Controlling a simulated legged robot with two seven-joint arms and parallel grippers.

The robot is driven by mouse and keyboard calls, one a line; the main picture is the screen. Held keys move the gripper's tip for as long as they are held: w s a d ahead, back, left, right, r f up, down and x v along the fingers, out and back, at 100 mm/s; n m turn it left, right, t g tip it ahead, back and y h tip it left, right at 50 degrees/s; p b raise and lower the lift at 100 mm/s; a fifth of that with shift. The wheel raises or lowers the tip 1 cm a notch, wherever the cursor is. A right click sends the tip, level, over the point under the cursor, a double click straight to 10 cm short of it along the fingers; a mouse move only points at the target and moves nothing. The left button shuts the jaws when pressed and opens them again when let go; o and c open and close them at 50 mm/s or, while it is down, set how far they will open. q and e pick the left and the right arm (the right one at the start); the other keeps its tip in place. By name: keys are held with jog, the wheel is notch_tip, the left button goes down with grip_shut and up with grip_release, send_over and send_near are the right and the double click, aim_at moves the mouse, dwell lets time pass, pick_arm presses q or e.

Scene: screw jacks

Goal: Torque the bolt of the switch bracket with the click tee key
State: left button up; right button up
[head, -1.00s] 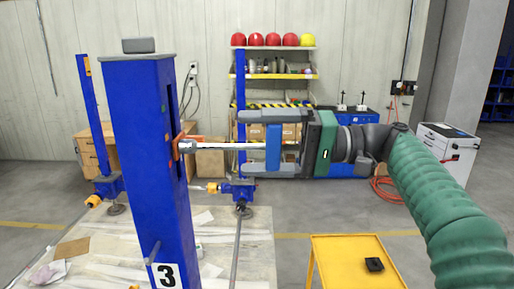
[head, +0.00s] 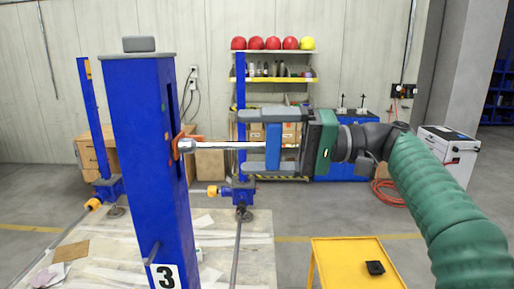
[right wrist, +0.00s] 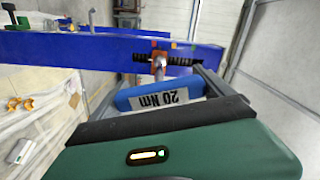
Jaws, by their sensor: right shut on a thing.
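The click tee key has a blue crossbar handle (head: 273,146) and a chrome shaft (head: 225,145). My right gripper (head: 243,142) is shut on the handle, one grey finger at each end. The shaft runs level to the left. Its tip meets the orange switch bracket (head: 179,146) on the slotted face of the blue column (head: 150,190) marked 3. The bolt is hidden at the shaft's tip. In the right wrist view the handle (right wrist: 138,99) reads "20 Nm", with the orange bracket (right wrist: 159,68) just beyond. My left gripper is not in view.
A yellow table (head: 345,262) with a small black item (head: 375,267) stands below my right arm. Another blue jack (head: 237,192) stands behind the column. Shelves with helmets (head: 272,43) and a white cabinet (head: 447,158) are farther back. Floor between is mostly open.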

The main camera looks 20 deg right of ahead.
jog(key=shift+n, duration=0.4)
jog(key=shift+f, duration=0.1)
jog(key=shift+d, duration=0.1)
jog(key=shift+s+d, duration=0.2)
jog(key=shift+d, duration=0.5)
